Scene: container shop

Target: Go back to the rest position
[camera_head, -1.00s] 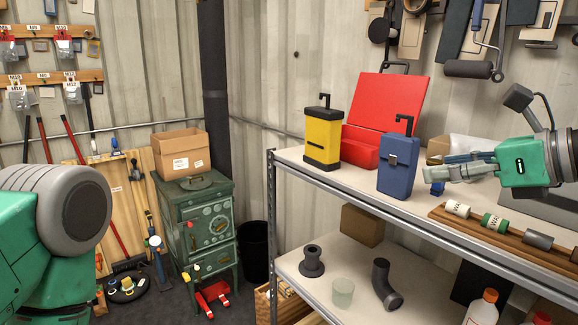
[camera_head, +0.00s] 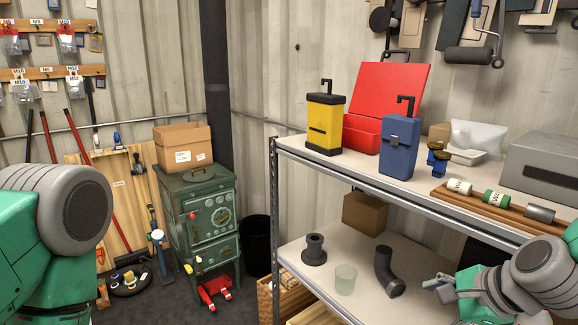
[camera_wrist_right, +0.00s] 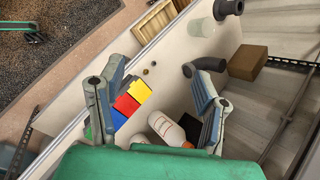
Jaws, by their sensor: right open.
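My right gripper (camera_head: 440,288) is low at the right of the head view, in front of the lower shelf. In the right wrist view its two fingers (camera_wrist_right: 160,80) are spread apart with nothing held between them. My left gripper does not show in the head view; only a green and grey part of that arm is at the left edge.
The shelf unit (camera_head: 362,178) stands close on the right. Its top holds a yellow container (camera_head: 323,124), a blue container (camera_head: 398,146), a blue figure (camera_head: 437,158) and a wooden rack (camera_head: 500,204). Pipe parts (camera_head: 386,270) stand on the lower shelf. A green stove (camera_head: 205,225) stands beyond.

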